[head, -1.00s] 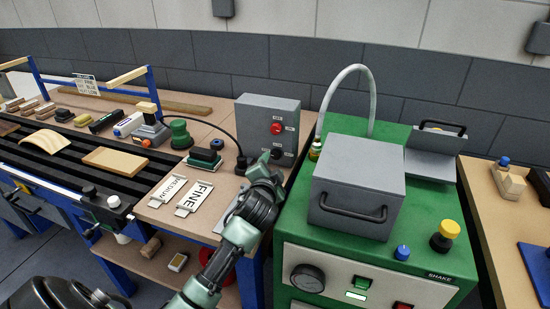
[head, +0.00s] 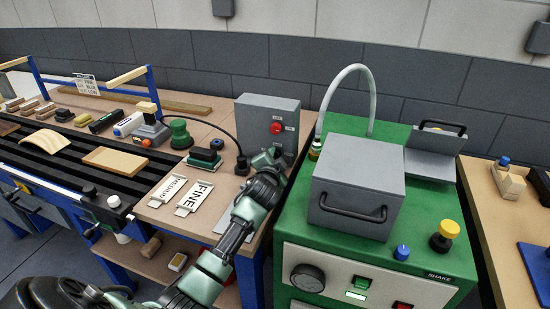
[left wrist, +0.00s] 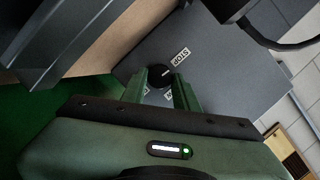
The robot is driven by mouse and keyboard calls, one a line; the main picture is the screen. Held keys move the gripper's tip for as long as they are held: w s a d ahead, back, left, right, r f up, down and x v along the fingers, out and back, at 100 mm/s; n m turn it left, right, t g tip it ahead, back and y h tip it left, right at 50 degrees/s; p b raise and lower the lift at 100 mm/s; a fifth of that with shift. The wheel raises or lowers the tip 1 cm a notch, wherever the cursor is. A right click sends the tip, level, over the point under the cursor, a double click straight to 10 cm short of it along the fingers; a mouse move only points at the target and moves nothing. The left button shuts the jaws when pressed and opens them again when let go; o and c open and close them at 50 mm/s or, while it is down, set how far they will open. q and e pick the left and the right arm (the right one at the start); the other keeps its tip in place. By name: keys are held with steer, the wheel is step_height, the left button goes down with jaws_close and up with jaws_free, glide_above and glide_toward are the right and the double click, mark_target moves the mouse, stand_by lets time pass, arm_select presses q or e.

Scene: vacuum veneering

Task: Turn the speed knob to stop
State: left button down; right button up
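The grey control box (head: 255,112) stands upright on the bench, with a red button (head: 277,128) on its front. My left gripper (head: 274,158) is at the lower front of this box and hides the knob in the head view. In the left wrist view the black round speed knob (left wrist: 160,74) shows between the two green fingertips of my left gripper (left wrist: 161,80). The fingers are apart, one on each side of it; I cannot tell whether they touch it. A STOP label (left wrist: 181,56) is beside the knob. Other labels are partly hidden by the fingers. My right gripper is not in view.
The green machine (head: 420,215) with a grey lidded box (head: 352,190) stands close to the right of my left arm. A cable runs behind the sanding block.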

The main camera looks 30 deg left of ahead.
arm_select(q)
steer(key=shift+r+n+p, duration=0.25)
steer(key=shift+n+p, duration=0.15)
steer(key=shift+p, duration=0.25)
steer(key=shift+h, duration=0.3)
steer(key=shift+f, duration=0.2)
steer(key=c, duration=1.1)
jaws_free()
steer(key=shift+o, duration=0.2)
steer(key=v, duration=0.7)
steer(key=shift+s+d+r, duration=0.1)
steer(key=shift+s+d, duration=0.05)
steer(key=shift+s, duration=0.2)
